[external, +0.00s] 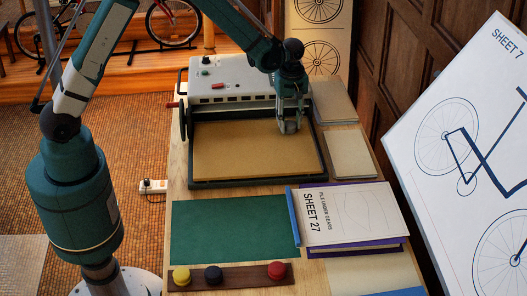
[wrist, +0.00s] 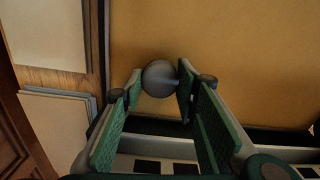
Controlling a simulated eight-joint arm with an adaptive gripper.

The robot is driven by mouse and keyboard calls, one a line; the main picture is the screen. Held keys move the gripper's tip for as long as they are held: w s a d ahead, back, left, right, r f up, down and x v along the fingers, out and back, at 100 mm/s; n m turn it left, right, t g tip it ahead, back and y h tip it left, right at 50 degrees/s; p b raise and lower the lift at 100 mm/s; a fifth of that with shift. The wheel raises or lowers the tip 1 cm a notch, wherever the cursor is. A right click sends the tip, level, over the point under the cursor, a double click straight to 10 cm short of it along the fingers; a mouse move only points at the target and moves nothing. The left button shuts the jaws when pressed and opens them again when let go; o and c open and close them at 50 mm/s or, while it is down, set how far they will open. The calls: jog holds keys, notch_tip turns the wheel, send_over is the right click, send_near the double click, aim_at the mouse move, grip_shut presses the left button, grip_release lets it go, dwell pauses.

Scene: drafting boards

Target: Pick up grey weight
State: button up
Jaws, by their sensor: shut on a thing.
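The grey weight (wrist: 159,78) shows in the wrist view as a round, dark grey, knob-like thing between my fingertips, over a tan sheet (wrist: 220,60). My gripper (wrist: 160,84) is shut on it, with a green-padded finger on each side. In the external view my gripper (external: 289,126) points down at the right part of the tan sheet on the press-like machine. The weight is mostly hidden by the fingers there, and I cannot tell whether it touches the sheet.
The machine (external: 230,78) has a grey-white housing and a dark-framed bed. A green mat (external: 230,228), a "SHEET 27" stack (external: 350,215) and a wooden strip (external: 245,278) with yellow, black and red knobs lie in front. Paper stacks (external: 350,153) lie right of the bed.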

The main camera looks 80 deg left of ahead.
aim_at(291, 123)
notch_tip(291, 123, up, 10)
jog(key=p, duration=0.1)
dwell(0.9)
